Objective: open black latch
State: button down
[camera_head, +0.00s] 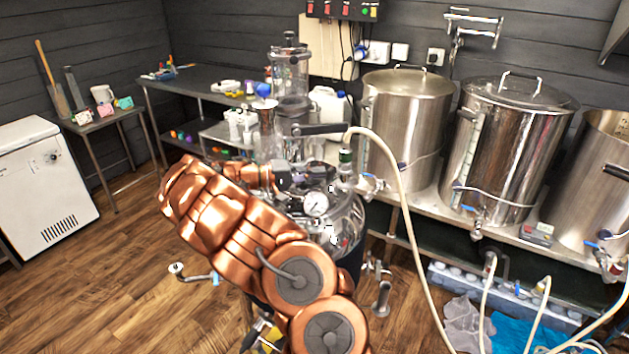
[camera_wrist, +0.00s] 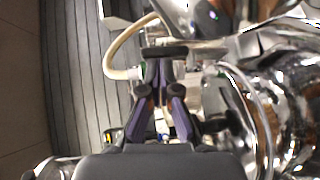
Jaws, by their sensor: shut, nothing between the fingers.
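The black latch (camera_head: 320,130) is a dark horizontal lever on the shiny metal vessel (camera_head: 345,215), just left of the pale hose's upper end. In the wrist view a dark bar that looks like this latch (camera_wrist: 165,51) lies across the picture just beyond my fingertips. My gripper (camera_head: 318,180) reaches in from the left over the vessel's top, below the latch in the picture. In the wrist view my gripper (camera_wrist: 160,72) has its fingers together with nothing between them. I cannot tell whether the fingertips touch the bar.
A pressure gauge (camera_head: 316,204) and metal pipes crowd the vessel. Large steel pots (camera_head: 407,120) stand on a bench to the right. The wooden floor (camera_head: 130,260) at left is mostly clear.

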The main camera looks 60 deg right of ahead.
aim_at(330, 178)
jog(key=shift+s+m+t+y+b, duration=0.7)
jog(key=shift+s+m+t+b, duration=0.6)
jog(key=shift+b, duration=2.4)
jog(key=b, duration=0.2)
jog(key=s+t+b, duration=0.1)
jog(key=shift+s+d+f+m+y+b, duration=0.1)
jog(key=shift+s+f+m+y+b, duration=0.05)
jog(key=shift+s+m+y+b, duration=0.2)
jog(key=s+m+t+b, duration=0.1)
jog(key=t+b, duration=0.1)
jog(key=b, duration=0.1)
jog(key=shift+s+m+y, duration=0.25)
jog(key=shift+s+y, duration=0.1)
jog(key=shift+w+f+b, duration=0.3)
jog(key=shift+w+b, duration=0.25)
jog(key=shift+w, duration=0.15)
